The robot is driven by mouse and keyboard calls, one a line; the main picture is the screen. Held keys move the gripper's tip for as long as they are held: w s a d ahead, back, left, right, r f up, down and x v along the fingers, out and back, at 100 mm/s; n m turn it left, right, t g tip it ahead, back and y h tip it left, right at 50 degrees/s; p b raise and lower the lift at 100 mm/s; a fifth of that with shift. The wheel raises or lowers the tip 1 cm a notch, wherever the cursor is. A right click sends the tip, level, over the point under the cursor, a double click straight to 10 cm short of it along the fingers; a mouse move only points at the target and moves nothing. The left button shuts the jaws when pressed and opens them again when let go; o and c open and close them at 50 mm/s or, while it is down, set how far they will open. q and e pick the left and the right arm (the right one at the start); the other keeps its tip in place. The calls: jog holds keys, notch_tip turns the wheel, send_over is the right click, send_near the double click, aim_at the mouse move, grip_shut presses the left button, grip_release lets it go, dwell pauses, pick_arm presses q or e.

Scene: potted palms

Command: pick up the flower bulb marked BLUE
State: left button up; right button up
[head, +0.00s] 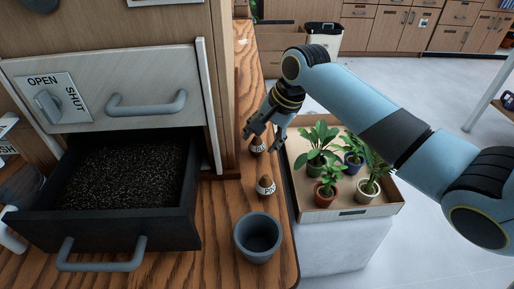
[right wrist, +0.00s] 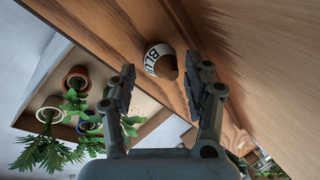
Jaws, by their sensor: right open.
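The flower bulb marked BLUE (right wrist: 161,61) is brown with a white label band. In the head view (head: 257,147) it stands on the wooden counter, partly covered by my right gripper (head: 264,139). My right gripper is open and empty. In the right wrist view the bulb shows beyond and between its spread fingers, and I see no clear contact. A second bulb (head: 266,188), with a white label I cannot read surely, stands nearer on the counter. My left gripper is out of view.
A grey empty pot (head: 258,238) stands on the near counter. An open dark drawer of soil (head: 178,222) juts out at left, below a closed drawer marked OPEN and SHUT (head: 150,82). A shallow box (head: 357,211) of several potted plants stands right of the counter edge.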

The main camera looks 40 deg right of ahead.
jog(key=x, duration=0.2)
jog(key=shift+w+f, duration=0.1)
jog(key=shift+f, duration=0.2)
jog(key=c, duration=0.9)
jog(key=shift+r, duration=0.1)
